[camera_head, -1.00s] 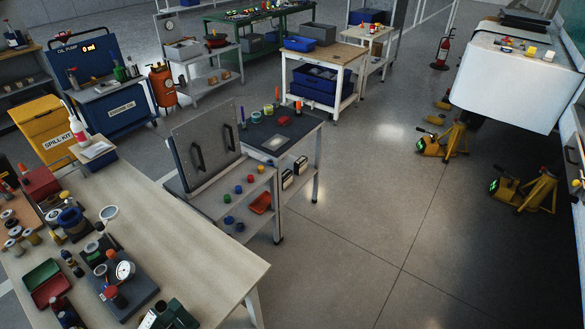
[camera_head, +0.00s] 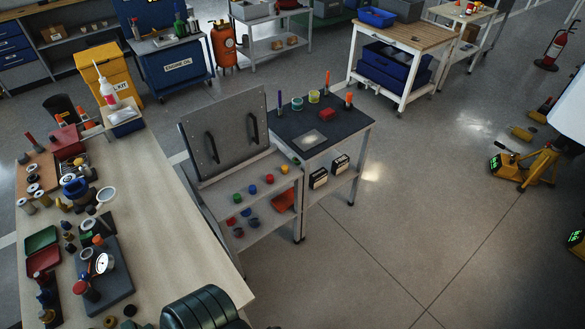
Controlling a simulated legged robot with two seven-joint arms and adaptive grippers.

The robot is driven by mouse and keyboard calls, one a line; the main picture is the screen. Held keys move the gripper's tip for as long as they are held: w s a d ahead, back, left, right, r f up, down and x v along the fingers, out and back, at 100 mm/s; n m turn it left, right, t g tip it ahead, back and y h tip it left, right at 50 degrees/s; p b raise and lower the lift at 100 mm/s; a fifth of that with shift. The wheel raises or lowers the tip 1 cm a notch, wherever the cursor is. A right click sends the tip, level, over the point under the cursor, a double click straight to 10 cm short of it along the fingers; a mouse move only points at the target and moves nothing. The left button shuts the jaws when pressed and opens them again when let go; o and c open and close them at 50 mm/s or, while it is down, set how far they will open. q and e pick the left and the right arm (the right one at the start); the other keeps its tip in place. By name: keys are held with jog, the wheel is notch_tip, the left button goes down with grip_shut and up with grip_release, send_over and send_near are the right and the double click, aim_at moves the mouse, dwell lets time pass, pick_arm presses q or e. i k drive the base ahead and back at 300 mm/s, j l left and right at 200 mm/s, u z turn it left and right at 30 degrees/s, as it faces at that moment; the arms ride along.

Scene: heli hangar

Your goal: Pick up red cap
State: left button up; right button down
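A small red cap (camera_head: 269,178) stands on the upper shelf of the grey rack in the middle of the view. It is in a row with a green cap (camera_head: 237,198), a blue cap (camera_head: 252,189) and a yellow cap (camera_head: 284,169). Another red cap-like piece (camera_head: 232,222) sits on the lower shelf beside blue ones. Neither of my grippers shows in the head view.
A wooden bench (camera_head: 160,210) with tools and small parts fills the left. A dark-topped table (camera_head: 345,122) stands behind the rack. A dark green ribbed object (camera_head: 200,308) is at the bottom edge. Open floor (camera_head: 390,240) lies right.

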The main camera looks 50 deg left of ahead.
aim_at(269, 177)
jog(key=i+u, duration=0.35)
jog(key=i+l+u, duration=0.1)
jog(key=i+u, duration=0.25)
jog(key=i+l+u, duration=0.35)
jog(key=i+j, duration=0.05)
jog(key=j, duration=0.05)
